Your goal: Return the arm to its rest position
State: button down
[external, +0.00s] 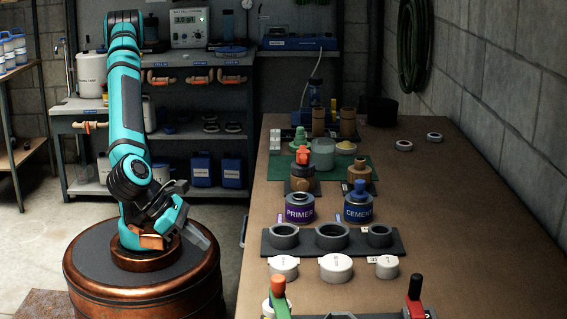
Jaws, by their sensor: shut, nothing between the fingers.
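My arm (127,125) is teal and black and stands on a round copper-brown base at the left. It rises, bends at the top and folds back down over the base. My gripper (205,240) is low beside the base, to the left of the workbench. It is shut and empty, and its fingertips point down and to the right. It touches nothing on the bench.
The brown workbench (480,270) at the right holds the primer can (300,208), the cement can (358,207), grey rings on a dark strip and white caps (335,268). Red and orange valve handles stand at the front. Shelving (200,120) stands behind. The bench's right side is mostly clear.

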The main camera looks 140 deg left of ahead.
jog(key=s+a+r+n+t+h, duration=0.3)
jog(key=s+a+r+n+t, duration=0.2)
jog(key=s+r+n, duration=0.8)
jog(key=s+a+r+n+t+h, duration=0.3)
jog(key=s+a+r+n+t, duration=0.3)
jog(key=s+a+r+n, duration=0.5)
jog(key=s+r+n, duration=0.3)
jog(key=s+r, duration=0.1)
jog(key=r, duration=0.1)
jog(key=shift+a+r, duration=0.3)
jog(key=shift+r, duration=0.1)
jog(key=shift+s, duration=0.1)
